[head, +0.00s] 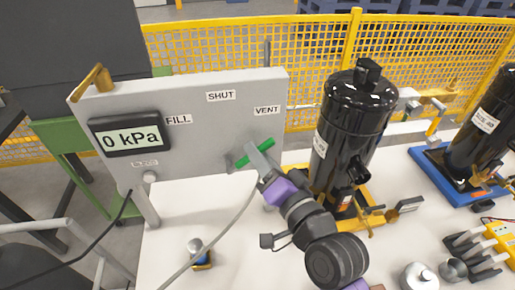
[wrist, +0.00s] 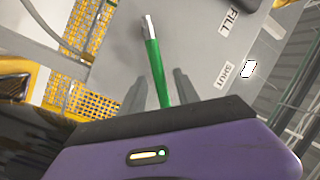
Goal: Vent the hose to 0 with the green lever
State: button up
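The gauge (head: 131,138) on the grey panel (head: 205,150) reads 0 kPa. The green lever (head: 241,161) is on the panel's lower right, below the VENT label (head: 267,110). It slants up to the right, partly hidden by my gripper (head: 259,156). In the wrist view the green lever (wrist: 156,72) has a silver end at the top and its green length runs down between the two fingers of my gripper (wrist: 158,90). The fingers are apart, with a visible gap on each side of the lever. The FILL label (head: 179,119) and SHUT label (head: 220,96) also show.
A black cylinder (head: 352,125) stands close right of the panel and my gripper. A grey hose (head: 222,232) runs across the white table in front. Another black cylinder (head: 482,135) on a blue base is farther right. A yellow mesh fence (head: 235,48) stands behind.

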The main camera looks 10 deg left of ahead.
jog(key=shift+x, duration=1)
jog(key=shift+c, duration=0.2)
grip_shut()
dwell(0.6)
